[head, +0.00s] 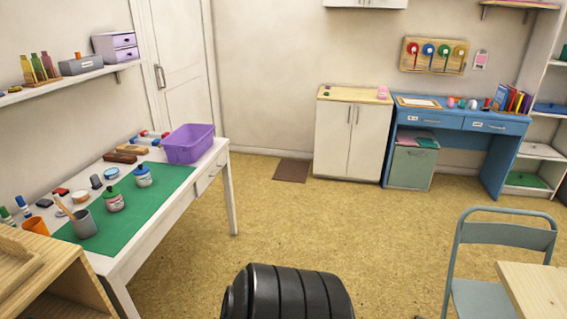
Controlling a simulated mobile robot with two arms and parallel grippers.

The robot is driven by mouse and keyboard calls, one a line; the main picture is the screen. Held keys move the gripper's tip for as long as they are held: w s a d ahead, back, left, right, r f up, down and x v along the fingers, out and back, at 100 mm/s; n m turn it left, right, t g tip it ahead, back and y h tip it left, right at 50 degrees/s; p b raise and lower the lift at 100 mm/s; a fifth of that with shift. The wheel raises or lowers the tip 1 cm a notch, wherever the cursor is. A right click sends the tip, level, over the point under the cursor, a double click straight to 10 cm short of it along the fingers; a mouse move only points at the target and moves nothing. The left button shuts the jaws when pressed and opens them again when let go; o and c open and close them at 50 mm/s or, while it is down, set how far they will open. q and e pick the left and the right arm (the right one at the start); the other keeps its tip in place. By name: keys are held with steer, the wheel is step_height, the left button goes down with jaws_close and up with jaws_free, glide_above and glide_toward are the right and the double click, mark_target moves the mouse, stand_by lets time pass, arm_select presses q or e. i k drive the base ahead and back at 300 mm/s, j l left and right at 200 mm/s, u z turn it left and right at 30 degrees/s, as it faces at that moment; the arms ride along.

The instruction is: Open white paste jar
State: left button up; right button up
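On the white table at the left, two small jars stand upright on the green mat (160,196). One jar (115,203) has a green lid and a reddish band on its pale body. The other jar (143,178) has a blue lid and stands farther back. Both have their lids on. A low pale round container (81,196) sits near the mat's left edge. The labels are too small to read, so I cannot tell which one is the white paste jar. Neither of my grippers is in view.
A grey cup (83,225) stands at the mat's near left. A purple basket (188,144) is at the table's far end. A wooden shelf unit (50,280) covers the near left corner. The floor right of the table is clear; a grey chair (503,236) stands far right.

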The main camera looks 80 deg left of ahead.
mark_target(145, 180)
steer(key=u, duration=3.85)
